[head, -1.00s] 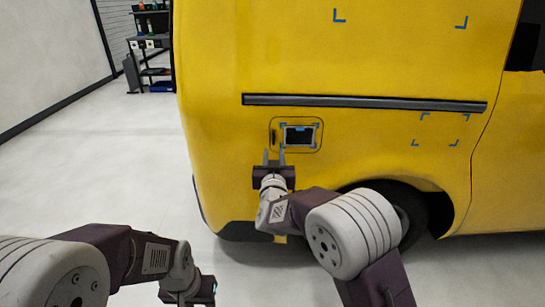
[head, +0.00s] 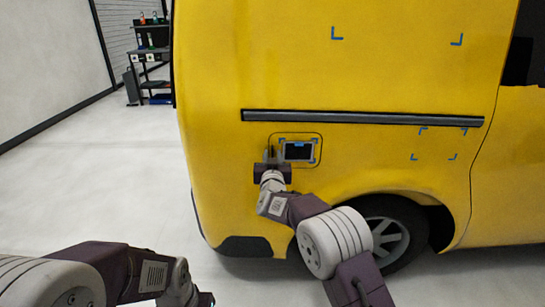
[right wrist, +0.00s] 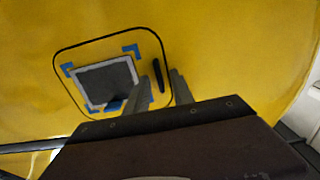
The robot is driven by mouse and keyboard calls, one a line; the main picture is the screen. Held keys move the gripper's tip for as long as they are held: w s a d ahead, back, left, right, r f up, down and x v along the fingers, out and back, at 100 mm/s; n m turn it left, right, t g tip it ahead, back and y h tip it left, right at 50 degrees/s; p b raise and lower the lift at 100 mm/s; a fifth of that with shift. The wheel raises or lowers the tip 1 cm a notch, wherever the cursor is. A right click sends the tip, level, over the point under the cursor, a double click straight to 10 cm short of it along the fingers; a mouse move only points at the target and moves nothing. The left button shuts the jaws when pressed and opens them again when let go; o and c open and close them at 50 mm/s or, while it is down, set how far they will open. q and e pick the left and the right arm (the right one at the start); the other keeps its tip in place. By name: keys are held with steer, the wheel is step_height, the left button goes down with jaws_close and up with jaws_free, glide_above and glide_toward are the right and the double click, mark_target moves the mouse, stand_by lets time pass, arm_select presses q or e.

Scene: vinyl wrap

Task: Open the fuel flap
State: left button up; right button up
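The fuel flap (head: 298,138) is a rounded-corner outlined panel on the side of the yellow van, flush and closed. It also shows in the right wrist view (right wrist: 142,45). A dark, slim handle (right wrist: 158,75) stands near one edge of it. A dark grey rectangle (head: 299,151) with blue corner marks lies on the flap. My right gripper (head: 273,154) is at the flap's left edge. In the right wrist view its fingers (right wrist: 165,82) are apart, on either side of the handle; contact is unclear. My left gripper (head: 204,298) is at the bottom edge, its fingers not visible.
A dark trim strip (head: 360,117) runs along the van (head: 225,60) above the flap. The rear wheel (head: 390,240) is below right. A shelf unit (head: 150,65) stands far back left. The pale floor (head: 90,165) left of the van is clear.

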jaws_close()
stand_by(1.3)
